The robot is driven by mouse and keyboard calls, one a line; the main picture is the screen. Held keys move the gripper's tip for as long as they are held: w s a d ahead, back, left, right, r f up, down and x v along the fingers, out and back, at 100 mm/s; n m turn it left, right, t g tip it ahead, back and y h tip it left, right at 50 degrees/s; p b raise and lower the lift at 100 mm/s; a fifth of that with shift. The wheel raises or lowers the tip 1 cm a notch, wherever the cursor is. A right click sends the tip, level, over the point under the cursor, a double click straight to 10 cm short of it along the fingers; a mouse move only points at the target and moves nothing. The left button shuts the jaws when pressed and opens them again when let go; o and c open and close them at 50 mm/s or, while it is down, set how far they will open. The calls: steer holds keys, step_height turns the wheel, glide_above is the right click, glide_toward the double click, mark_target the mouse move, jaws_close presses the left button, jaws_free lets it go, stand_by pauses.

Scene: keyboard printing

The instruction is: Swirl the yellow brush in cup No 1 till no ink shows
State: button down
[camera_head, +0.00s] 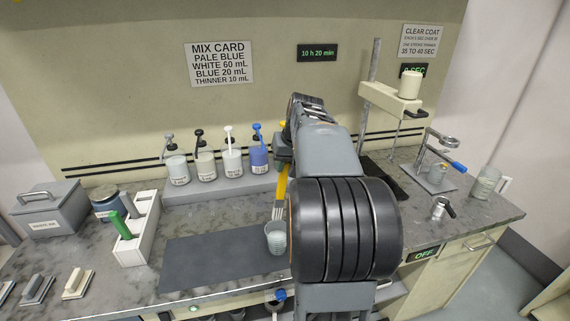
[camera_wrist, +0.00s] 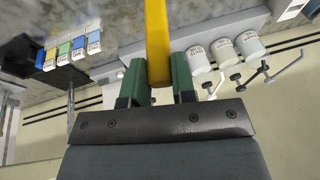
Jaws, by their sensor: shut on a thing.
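The yellow brush (camera_head: 280,187) is held upright with its bristle end down. Its yellow handle (camera_wrist: 157,42) also shows in the wrist view, between the two green fingers. My gripper (camera_wrist: 158,82) is shut on the handle; in the head view my arm hides most of the gripper. A small translucent grey cup (camera_head: 276,240) stands at the right end of the dark mat, below the brush. The bristles show at or just above the cup's rim; I cannot tell whether they are inside. No number is readable on the cup, and its contents are not clear.
Several pump bottles, including a blue one (camera_head: 258,157), stand on a grey step (camera_head: 222,187) behind. A white rack (camera_head: 133,247) with a green-handled tool stands left of the dark mat (camera_head: 205,262). The mat is otherwise clear. A metal stand (camera_head: 390,97) stands to the right.

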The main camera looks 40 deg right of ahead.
mark_target(279, 200)
step_height(279, 200, down, 12)
steer(key=b, duration=0.9)
steer(key=shift+a, duration=0.15)
steer(key=shift+s+f, duration=0.1)
steer(key=shift+s, duration=0.05)
stand_by(0.6)
